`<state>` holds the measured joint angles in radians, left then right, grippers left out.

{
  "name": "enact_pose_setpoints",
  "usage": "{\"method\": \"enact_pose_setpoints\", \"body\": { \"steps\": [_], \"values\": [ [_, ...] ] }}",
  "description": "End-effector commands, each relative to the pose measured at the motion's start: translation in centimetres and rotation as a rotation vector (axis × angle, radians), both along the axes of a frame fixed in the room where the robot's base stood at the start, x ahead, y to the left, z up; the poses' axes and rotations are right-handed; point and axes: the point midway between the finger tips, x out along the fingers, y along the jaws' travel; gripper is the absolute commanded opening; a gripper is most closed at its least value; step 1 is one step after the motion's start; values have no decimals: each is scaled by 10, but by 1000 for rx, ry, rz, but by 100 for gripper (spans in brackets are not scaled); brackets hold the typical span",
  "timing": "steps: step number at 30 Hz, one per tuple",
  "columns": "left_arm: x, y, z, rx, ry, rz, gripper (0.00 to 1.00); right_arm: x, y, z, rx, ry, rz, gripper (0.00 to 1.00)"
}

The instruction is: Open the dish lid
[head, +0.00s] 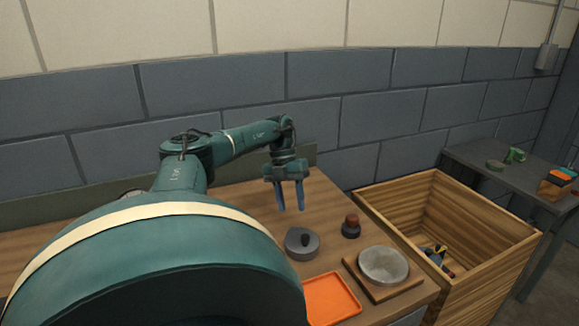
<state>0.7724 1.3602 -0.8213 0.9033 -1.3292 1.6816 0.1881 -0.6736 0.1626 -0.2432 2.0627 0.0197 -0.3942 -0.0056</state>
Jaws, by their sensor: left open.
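A grey, low rounded piece with a dark knob-like handle (302,243) sits on the wooden table; it looks like a lid, but I cannot tell for sure. A pale grey round dish (383,266) stands on a square wooden board to its right; I cannot tell whether its top is covered. My left gripper (291,208) points down with its two fingers apart and nothing between them. It is above and behind the grey knobbed piece, not touching it. My right gripper is not in view.
A dark round item with a reddish-brown knob (351,226) stands behind the dish. An orange tray (331,299) lies in front. A large wooden crate (400,231) stands to the right with small items inside. A grey side table (515,177) is beyond it. A wall rises behind.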

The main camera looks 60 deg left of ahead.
Motion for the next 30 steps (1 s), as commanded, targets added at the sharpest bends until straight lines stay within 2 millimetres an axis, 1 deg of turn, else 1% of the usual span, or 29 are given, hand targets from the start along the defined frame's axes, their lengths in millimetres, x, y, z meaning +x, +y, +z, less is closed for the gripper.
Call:
{"method": "enact_pose_setpoints", "body": {
  "steps": [2, 5, 8, 15, 19, 22, 23, 27, 30],
  "values": [
    [1, 1, 2, 0, -2, 0, 41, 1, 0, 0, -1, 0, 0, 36],
    [2, 4, 10, 1, -4, 1, 41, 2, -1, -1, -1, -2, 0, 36],
    [2, 11, 25, 0, -7, 3, 41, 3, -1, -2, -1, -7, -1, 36],
    [4, 28, 69, -2, -8, 2, 41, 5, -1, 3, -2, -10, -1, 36],
    [5, 37, 89, -1, -7, 2, 41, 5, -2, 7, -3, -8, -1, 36],
    [4, 41, 102, -3, -5, 2, 41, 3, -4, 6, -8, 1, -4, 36],
    [4, 43, 106, -3, -3, 3, 41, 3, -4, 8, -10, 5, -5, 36],
    [5, 48, 117, -1, -3, 2, 41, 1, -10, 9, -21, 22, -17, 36],
    [4, 51, 120, -1, -2, 1, 41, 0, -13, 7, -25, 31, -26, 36]
  ]
}}
